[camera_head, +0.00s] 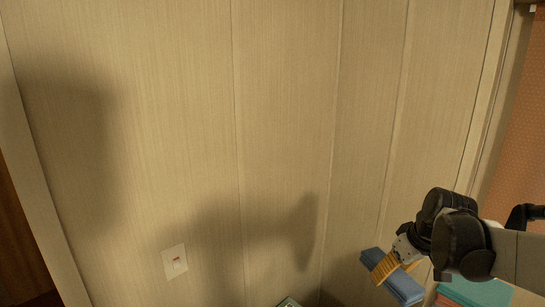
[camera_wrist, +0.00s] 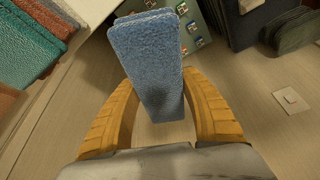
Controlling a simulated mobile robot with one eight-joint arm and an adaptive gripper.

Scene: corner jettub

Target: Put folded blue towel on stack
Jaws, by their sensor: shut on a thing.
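My gripper (camera_head: 386,267) is at the lower right of the head view, with its yellow fingers shut on the folded blue towel (camera_head: 405,287). The towel is held tilted in the air in front of the panelled wall. In the wrist view the blue towel (camera_wrist: 148,52) stands out between the two curved fingers of my gripper (camera_wrist: 163,84). A stack of folded towels (camera_head: 478,290), with teal on top, is partly hidden behind my arm in the head view. The stack (camera_wrist: 38,35) also shows at the upper left of the wrist view, with teal, rust and grey layers, apart from the blue towel.
A panelled wall (camera_head: 285,130) stands close. A wall switch (camera_head: 174,261) is at the lower left of the head view. A pale item with coloured patches (camera_wrist: 203,35) lies behind the towel in the wrist view, with dark objects (camera_wrist: 291,28) to its right.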

